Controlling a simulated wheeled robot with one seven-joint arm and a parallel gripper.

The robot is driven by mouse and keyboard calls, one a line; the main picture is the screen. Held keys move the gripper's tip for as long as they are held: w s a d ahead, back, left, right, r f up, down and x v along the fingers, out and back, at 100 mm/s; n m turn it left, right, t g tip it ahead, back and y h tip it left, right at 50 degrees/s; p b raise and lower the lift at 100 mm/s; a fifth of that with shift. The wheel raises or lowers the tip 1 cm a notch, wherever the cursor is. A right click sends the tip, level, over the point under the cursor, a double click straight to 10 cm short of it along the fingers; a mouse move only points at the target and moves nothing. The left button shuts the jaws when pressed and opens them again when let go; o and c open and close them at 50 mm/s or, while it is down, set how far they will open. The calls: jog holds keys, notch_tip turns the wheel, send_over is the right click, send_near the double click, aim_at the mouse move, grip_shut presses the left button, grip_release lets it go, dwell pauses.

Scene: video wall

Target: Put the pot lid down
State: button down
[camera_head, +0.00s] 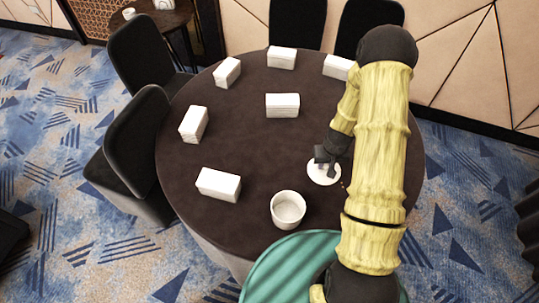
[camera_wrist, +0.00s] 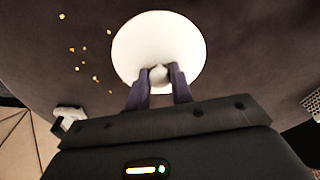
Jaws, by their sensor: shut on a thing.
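The pot lid (camera_head: 322,175) is a white disc over the right part of the dark round table. In the wrist view the lid (camera_wrist: 158,40) fills the upper middle, with its knob between my fingers. My gripper (camera_wrist: 159,76) is shut on that knob. In the head view my gripper (camera_head: 324,160) is partly hidden by my arm. Whether the lid touches the tabletop is hard to tell. A white open pot (camera_head: 288,209) stands on the table to the left of the lid and nearer to me.
The round table (camera_head: 235,150) carries several white boxes, such as one at the front left (camera_head: 218,185). Small orange crumbs (camera_wrist: 82,63) lie beside the lid. Black chairs (camera_head: 140,130) stand around the table. The table's middle is clear.

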jog(key=shift+w, duration=0.25)
jog(key=shift+s, duration=0.15)
jog(key=w+a+r+n+b, duration=0.1)
jog(key=w+a+b, duration=0.3)
jog(key=a, duration=0.5)
jog(key=w+a+r+n+b, duration=0.1)
jog(key=w+a+n+b, duration=0.2)
jog(key=a, duration=0.7)
jog(key=w+b, duration=0.2)
jog(key=b, duration=0.2)
jog(key=shift+w+r+y+b, duration=0.3)
jog(key=shift+r+b, duration=0.1)
jog(key=shift+d+f, duration=0.1)
notch_tip(320, 180, down, 6)
jog(key=shift+f+p, duration=0.1)
jog(key=shift+p, duration=0.2)
